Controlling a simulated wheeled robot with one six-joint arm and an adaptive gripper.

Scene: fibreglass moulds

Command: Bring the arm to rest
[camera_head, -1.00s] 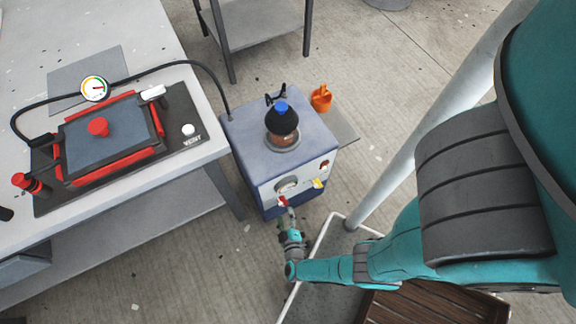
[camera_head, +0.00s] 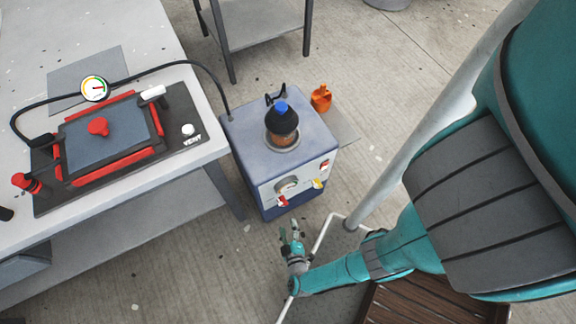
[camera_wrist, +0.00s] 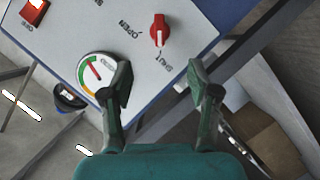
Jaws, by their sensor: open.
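My gripper (camera_head: 291,238) is open and empty, in the air in front of the blue-grey pump cabinet (camera_head: 246,149) in the head view. In the wrist view my gripper (camera_wrist: 157,90) shows its two fingers apart, with nothing between them. Past the fingertips is the cabinet's pale front panel (camera_wrist: 110,35), with a round gauge (camera_wrist: 96,72), a red knob (camera_wrist: 159,29) pointing toward the "SHUT" mark, and a lit red switch (camera_wrist: 34,10). The fingers look apart from the knob. My teal arm reaches in from the right of the head view.
A white bench (camera_head: 120,32) at the left bears a mould with red edges (camera_head: 110,140), a dial gauge (camera_head: 95,88) and a black hose (camera_head: 200,66) to the cabinet. A brown slatted crate (camera_head: 425,305) is near my arm.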

